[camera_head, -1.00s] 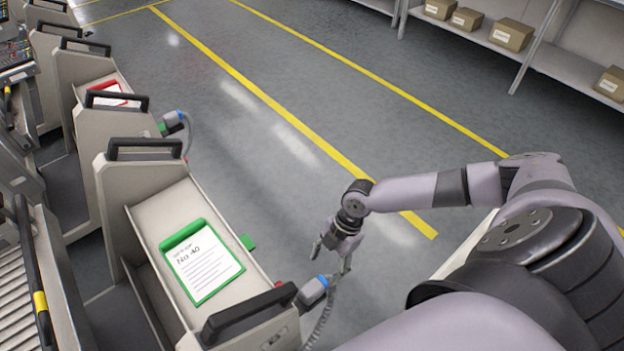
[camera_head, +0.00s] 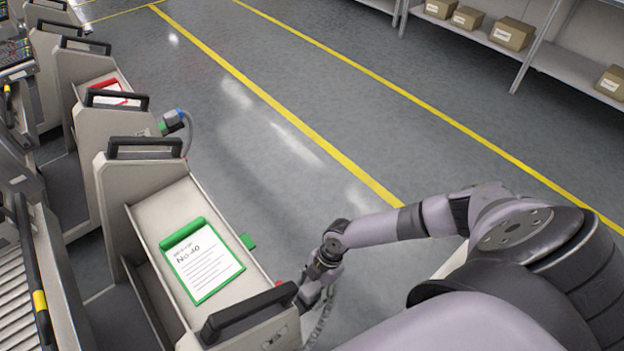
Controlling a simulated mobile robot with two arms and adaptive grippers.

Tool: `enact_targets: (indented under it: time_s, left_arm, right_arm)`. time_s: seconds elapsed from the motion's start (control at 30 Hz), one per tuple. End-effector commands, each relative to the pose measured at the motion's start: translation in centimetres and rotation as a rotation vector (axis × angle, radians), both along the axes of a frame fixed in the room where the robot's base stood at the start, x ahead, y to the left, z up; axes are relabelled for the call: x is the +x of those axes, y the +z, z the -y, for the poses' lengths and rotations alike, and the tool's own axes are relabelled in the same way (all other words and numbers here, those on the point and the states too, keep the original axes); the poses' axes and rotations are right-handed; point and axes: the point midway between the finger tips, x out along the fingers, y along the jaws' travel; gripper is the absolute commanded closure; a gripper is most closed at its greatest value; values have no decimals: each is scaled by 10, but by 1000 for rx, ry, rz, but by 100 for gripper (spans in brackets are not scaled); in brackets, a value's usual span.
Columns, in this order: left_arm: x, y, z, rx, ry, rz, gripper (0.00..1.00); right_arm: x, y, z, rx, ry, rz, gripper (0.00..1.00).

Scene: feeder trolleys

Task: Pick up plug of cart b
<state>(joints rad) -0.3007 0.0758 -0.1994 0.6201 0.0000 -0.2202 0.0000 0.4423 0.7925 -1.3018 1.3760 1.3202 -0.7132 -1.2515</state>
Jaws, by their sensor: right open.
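The near trolley (camera_head: 154,221) stands at the lower left with a green-framed card (camera_head: 204,262) in its top tray. Its plug, with a coiled cable (camera_head: 321,318) hanging below, is at the tray's right end. My right gripper (camera_head: 306,299) is at that plug and covers most of it. The gripper is open; I cannot tell whether its fingers are around the plug. A second trolley (camera_head: 93,124) behind carries a red-framed card (camera_head: 110,88) and a grey and blue plug (camera_head: 173,121) on its right side. I cannot read which trolley is cart b. My left gripper is not in view.
A black handle (camera_head: 248,312) stands just left of my right gripper. The floor (camera_head: 290,160) with yellow lines is clear. Shelves with boxes (camera_head: 513,34) are at the upper right.

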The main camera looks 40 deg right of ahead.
Motion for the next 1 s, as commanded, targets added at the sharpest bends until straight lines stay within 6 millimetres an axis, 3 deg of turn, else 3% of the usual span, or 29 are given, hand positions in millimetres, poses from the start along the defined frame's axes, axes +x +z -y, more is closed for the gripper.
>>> enact_targets:
  time_s: [0.13, 1.0]
  left_arm:
    - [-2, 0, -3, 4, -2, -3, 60]
    - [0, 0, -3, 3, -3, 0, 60]
  right_arm:
    - [0, 0, 0, 0, 0, 0, 41]
    - [0, 0, 0, 0, 0, -1, 99]
